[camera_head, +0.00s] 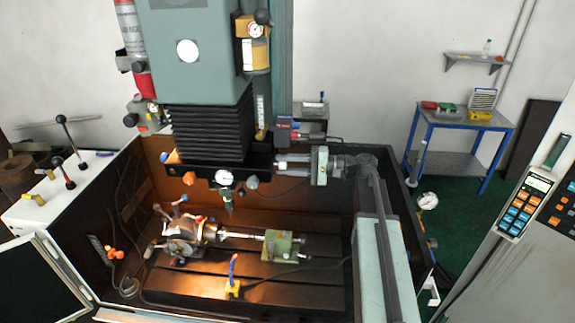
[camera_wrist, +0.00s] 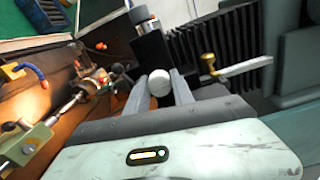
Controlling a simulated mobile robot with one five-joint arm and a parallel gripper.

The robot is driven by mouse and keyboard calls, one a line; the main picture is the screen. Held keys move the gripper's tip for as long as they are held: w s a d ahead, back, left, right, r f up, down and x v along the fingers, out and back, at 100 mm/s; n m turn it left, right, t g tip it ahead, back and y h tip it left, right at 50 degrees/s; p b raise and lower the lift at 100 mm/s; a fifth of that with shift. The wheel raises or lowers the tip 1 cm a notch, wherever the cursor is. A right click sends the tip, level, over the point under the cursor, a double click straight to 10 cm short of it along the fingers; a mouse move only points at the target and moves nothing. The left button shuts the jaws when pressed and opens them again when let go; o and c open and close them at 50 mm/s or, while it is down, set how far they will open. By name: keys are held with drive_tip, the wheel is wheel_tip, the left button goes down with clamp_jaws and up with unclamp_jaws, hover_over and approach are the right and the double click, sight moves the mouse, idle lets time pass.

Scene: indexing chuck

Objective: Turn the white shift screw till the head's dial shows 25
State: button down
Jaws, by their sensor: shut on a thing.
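My gripper (camera_wrist: 160,76) is shut on the white shift screw (camera_wrist: 159,86), whose round white end shows between the two grey fingers in the wrist view. In the head view my gripper (camera_head: 278,163) reaches left to the dark part under the machine's black bellows, and its fingers hide the screw there. A round white dial (camera_head: 223,178) hangs just left of and below the gripper. Its reading is too small to make out, and I cannot tell whether it is the head's dial.
The indexing chuck (camera_head: 185,235) stands on the slotted table below, with a shaft running to a green tailstock (camera_head: 284,245). An orange-based blue hose (camera_head: 233,285) stands in front. A yellow-ended lever (camera_wrist: 208,62) is close right of my fingers. Tray walls surround the table.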

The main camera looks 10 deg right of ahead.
drive_tip(key=shift+s+f, duration=0.1)
drive_tip(key=shift+f, duration=0.05)
drive_tip(key=c, duration=1.1)
unclamp_jaws()
drive_tip(key=shift+a, duration=0.1)
drive_tip(key=shift+d, duration=0.2)
drive_tip(key=v, duration=0.7)
drive_tip(key=shift+d, duration=0.2)
drive_tip(key=shift+s, duration=0.1)
